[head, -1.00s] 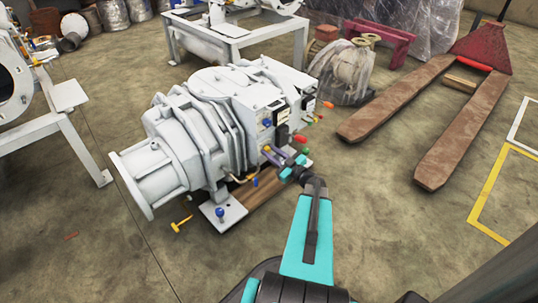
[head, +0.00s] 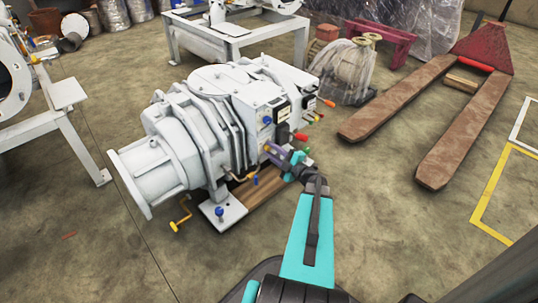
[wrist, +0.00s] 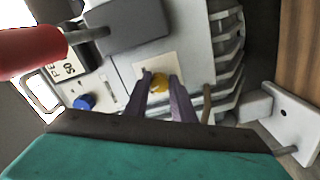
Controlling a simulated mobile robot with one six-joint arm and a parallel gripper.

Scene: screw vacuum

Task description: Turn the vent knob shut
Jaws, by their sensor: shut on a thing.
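The white vacuum pump (head: 205,125) stands on the floor left of my arm. A small yellow knob (wrist: 159,82) sits on a pale square plate on the pump's side, and I take it for the vent knob. My gripper (wrist: 158,86) is shut on it, with one purple finger on each side. In the head view my gripper (head: 272,150) reaches the pump's near right side, and the knob is mostly hidden by the fingers.
A red handle (wrist: 30,52) and a blue knob (wrist: 84,102) are close to my gripper. A yellow crank (head: 181,215) and a blue-topped bolt (head: 220,211) are lower left. A pallet jack (head: 470,120) stands right; floor between is clear.

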